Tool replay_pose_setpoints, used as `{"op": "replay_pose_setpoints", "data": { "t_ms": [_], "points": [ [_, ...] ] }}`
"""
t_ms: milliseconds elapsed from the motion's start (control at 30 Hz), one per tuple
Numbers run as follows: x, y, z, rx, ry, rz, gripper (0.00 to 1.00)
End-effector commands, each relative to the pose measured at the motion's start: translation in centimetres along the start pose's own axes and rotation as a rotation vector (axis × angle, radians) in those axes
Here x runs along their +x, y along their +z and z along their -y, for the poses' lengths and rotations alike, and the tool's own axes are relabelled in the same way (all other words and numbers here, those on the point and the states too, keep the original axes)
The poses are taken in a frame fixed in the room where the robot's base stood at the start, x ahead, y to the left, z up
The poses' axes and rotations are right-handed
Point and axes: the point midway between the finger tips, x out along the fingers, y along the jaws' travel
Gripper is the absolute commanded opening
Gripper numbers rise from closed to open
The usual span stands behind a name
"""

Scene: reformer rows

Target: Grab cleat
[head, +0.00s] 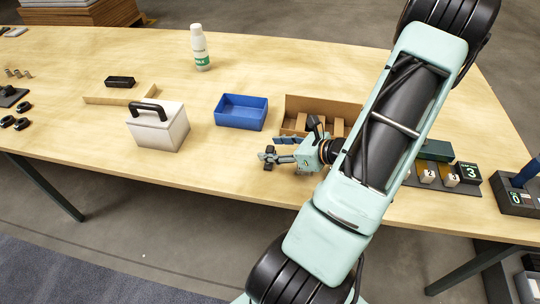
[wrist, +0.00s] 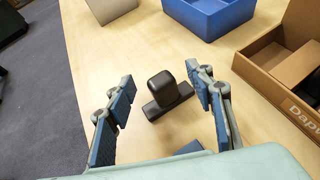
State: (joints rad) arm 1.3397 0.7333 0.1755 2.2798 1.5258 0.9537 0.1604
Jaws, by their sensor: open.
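A dark grey block-like piece, which I take to be the cleat (wrist: 163,93), lies on the wooden table. It has a rounded upright block on a longer bar. In the wrist view it sits between and just ahead of my gripper's fingertips (wrist: 161,79), with gaps on both sides. My gripper is open and holds nothing. In the head view my gripper (head: 276,150) is low over the table near its front edge, pointing left. The cleat (head: 268,157) is small and partly covered by the fingers there.
A blue bin (head: 241,112) and an open cardboard box (head: 322,104) stand just behind my gripper. A white box with a black handle (head: 158,128) is to the left. A bottle (head: 200,48) stands farther back. Numbered blocks (head: 446,176) are at the right.

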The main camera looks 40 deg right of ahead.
Motion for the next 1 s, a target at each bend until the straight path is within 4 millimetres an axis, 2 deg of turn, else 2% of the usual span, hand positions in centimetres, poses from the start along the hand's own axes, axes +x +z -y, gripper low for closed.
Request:
{"op": "replay_pose_setpoints", "data": {
  "t_ms": [67,467,800,1000],
  "points": [
    [0.0,0.0,0.0,0.000,0.000,0.000,0.49],
    [-0.1,0.0,0.0,0.000,0.000,0.000,0.06],
    [-0.2,0.2,0.0,-0.001,0.000,0.000,0.04],
    [-0.8,1.4,0.1,-0.004,-0.001,-0.001,0.04]
  ]
}}
